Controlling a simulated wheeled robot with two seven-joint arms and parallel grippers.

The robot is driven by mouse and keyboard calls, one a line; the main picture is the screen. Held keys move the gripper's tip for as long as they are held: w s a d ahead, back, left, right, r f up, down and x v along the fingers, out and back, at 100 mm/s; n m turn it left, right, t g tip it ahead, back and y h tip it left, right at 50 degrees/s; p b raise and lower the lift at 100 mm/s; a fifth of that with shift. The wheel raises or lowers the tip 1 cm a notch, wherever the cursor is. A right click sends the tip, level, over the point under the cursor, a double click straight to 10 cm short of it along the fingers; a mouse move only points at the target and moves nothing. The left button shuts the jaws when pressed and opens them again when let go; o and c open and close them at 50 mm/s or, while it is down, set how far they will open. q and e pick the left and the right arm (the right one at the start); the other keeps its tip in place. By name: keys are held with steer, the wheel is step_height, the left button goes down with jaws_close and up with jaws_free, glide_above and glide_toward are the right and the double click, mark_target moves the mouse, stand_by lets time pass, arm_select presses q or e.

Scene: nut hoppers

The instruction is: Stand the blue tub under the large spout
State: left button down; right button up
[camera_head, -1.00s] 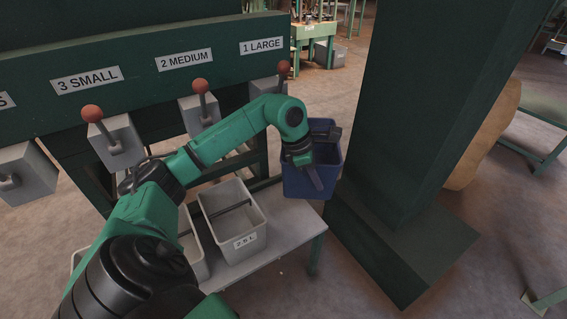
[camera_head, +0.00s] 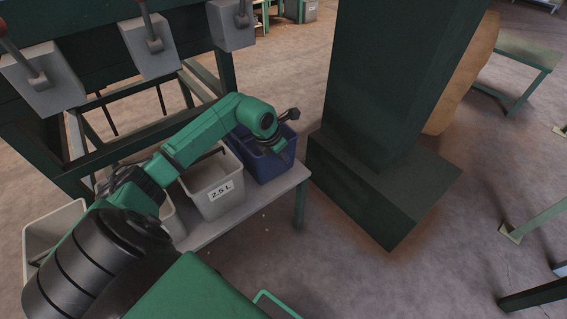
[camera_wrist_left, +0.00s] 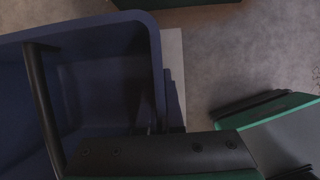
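The blue tub (camera_head: 268,166) is upright at the right end of the grey bench, right of the grey 2.5 L tub. It appears low against the bench top; I cannot tell whether it rests fully on it. The large spout (camera_head: 232,30) is the rightmost grey box, above and behind it. My left gripper (camera_head: 284,150) is at the tub's near right rim and appears shut on its wall. In the left wrist view the blue tub (camera_wrist_left: 95,85) fills the left side, with a dark bar across it. The fingertips are mostly hidden. My right gripper is out of view.
The grey 2.5 L tub (camera_head: 212,186) stands close beside the blue tub, with more grey tubs to its left. The bench (camera_head: 240,218) ends just right of the blue tub. A thick dark green column (camera_head: 385,90) stands right of the bench, with floor between.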

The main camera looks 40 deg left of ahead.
arm_select(q)
step_height(320, 180, down, 2)
steer(key=shift+f, duration=0.1)
steer(key=c, duration=1.1)
jaws_free()
steer(key=shift+o, duration=0.2)
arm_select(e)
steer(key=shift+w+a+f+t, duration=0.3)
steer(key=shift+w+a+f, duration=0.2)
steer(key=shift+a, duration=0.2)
arm_select(q)
steer(key=p+v, duration=0.2)
steer(key=v, duration=0.9)
steer(key=shift+s+r, duration=0.25)
steer(key=shift+r, duration=0.3)
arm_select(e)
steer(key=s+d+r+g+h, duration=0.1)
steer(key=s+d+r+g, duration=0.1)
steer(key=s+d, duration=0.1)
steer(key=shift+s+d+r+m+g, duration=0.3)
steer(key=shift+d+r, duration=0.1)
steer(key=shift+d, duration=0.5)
